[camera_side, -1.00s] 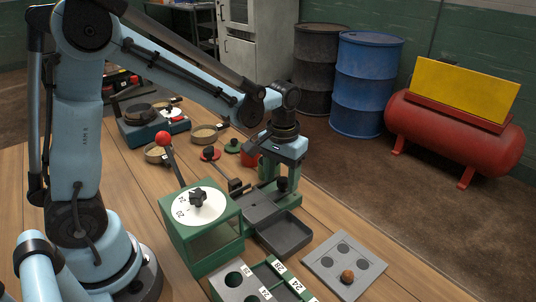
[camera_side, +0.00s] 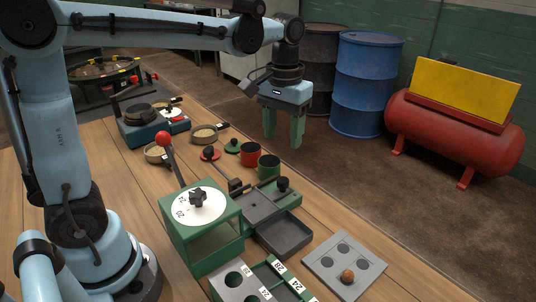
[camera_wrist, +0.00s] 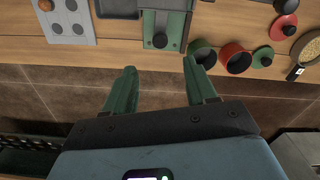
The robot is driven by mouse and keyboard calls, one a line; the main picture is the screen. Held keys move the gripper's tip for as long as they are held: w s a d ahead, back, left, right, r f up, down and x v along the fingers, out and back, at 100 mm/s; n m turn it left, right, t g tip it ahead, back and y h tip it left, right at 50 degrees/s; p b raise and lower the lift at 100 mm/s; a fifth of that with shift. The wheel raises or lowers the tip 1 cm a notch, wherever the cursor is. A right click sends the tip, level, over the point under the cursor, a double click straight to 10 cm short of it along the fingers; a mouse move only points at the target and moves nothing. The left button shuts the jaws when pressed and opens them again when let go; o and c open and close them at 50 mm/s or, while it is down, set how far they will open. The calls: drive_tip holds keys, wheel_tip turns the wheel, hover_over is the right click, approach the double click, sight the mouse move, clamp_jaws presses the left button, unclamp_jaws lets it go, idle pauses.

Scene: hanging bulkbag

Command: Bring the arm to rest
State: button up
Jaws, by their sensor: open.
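My gripper (camera_side: 284,128) hangs with its green fingers pointing down, raised above the far right edge of the wooden table. Its fingers are apart, and nothing shows between them. In the wrist view my gripper (camera_wrist: 160,75) is open, with bare floor between and below the fingers. The green slide tray with a dark knob (camera_side: 283,186) stands on the table below and apart from it. It also shows in the wrist view (camera_wrist: 163,25).
A green box with a white dial (camera_side: 199,206) and red-knobbed lever (camera_side: 163,136) stands midtable. Red (camera_side: 268,164) and green cups, pans and a grey plate with a brown ball (camera_side: 347,276) lie around. Blue (camera_side: 365,85) and dark drums and a red tank (camera_side: 452,132) stand beyond.

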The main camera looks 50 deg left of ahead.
drive_tip(key=shift+r, duration=0.1)
idle(0.3)
drive_tip(key=s+a+f+m+t, duration=0.1)
drive_tip(key=s+f+m+t, duration=0.2)
drive_tip(key=s+t, duration=0.4)
drive_tip(key=shift+s+f, duration=0.55)
drive_tip(key=shift+s, duration=0.7)
